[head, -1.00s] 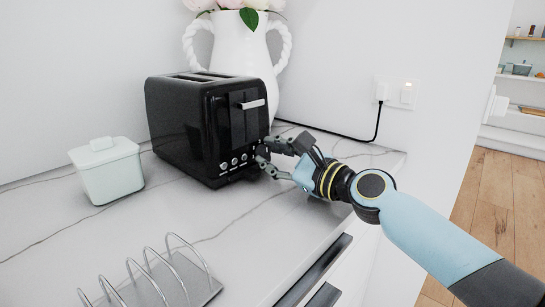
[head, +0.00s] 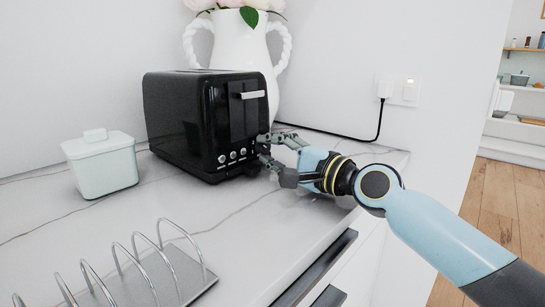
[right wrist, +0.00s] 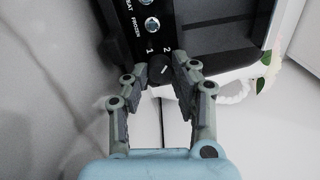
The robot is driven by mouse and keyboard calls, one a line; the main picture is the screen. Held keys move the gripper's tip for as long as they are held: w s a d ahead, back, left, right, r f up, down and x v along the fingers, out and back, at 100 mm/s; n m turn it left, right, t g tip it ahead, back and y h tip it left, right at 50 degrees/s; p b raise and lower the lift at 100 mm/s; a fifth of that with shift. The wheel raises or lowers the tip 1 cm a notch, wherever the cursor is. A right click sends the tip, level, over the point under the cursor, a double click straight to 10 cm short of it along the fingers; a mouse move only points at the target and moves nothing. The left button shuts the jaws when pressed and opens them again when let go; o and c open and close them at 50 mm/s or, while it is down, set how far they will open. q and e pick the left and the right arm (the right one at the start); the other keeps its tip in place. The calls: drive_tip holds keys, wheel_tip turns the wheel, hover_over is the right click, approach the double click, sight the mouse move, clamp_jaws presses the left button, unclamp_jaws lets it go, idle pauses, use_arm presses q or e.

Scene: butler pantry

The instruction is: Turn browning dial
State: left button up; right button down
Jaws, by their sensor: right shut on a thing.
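The black toaster (head: 185,120) stands on the counter, with its lever and a row of small buttons on the front. In the right wrist view its dark browning dial (right wrist: 159,70) shows a pale pointer line, with the numbers 1 and 2 printed beside it. My right gripper (right wrist: 163,75) has its two fingers on either side of the dial and is shut on it. In the head view the right gripper (head: 263,149) is at the lower right of the toaster front, and its fingers largely hide the dial. My left gripper is not in view.
A pale lidded box (head: 102,168) stands left of the toaster, and a wire toast rack (head: 187,268) is in front. A white two-handled vase (head: 242,45) stands behind. A black cord (head: 345,138) runs to the wall outlet. The counter between toaster and rack is clear.

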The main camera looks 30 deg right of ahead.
drive_tip(key=shift+f+n, duration=0.1)
drive_tip(key=shift+n, duration=0.4)
drive_tip(key=c, duration=1.1)
unclamp_jaws()
drive_tip(key=v, duration=0.7)
drive_tip(key=shift+s+d, duration=0.1)
drive_tip(key=shift+s, duration=0.15)
